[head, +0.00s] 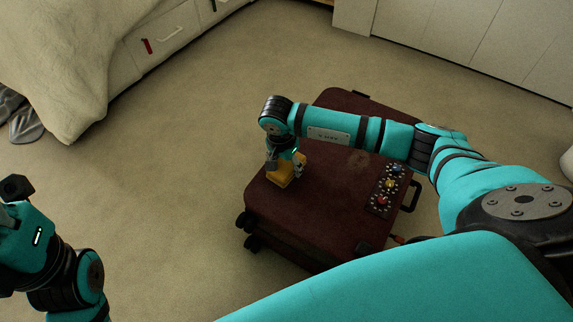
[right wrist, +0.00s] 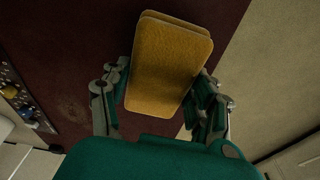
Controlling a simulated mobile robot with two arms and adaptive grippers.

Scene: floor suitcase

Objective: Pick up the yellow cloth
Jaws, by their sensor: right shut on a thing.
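The yellow cloth (head: 281,174) looks like a folded, thick rectangular pad. It is at the left part of the top of the dark red suitcase (head: 320,205), which lies flat on the floor. In the right wrist view the cloth (right wrist: 168,62) fills the space between the two fingers. My right gripper (head: 287,166) points down over the suitcase and is shut on the cloth. I cannot tell whether the cloth still touches the suitcase. My left gripper (head: 14,190) is at the left edge, away from the suitcase, partly cut off; its fingers do not show clearly.
A panel with several coloured knobs (head: 387,190) lies on the suitcase's right part. A bed with a pale cover (head: 60,60) stands at the upper left, and white cabinets (head: 470,40) line the upper right. The carpet (head: 170,190) left of the suitcase is clear.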

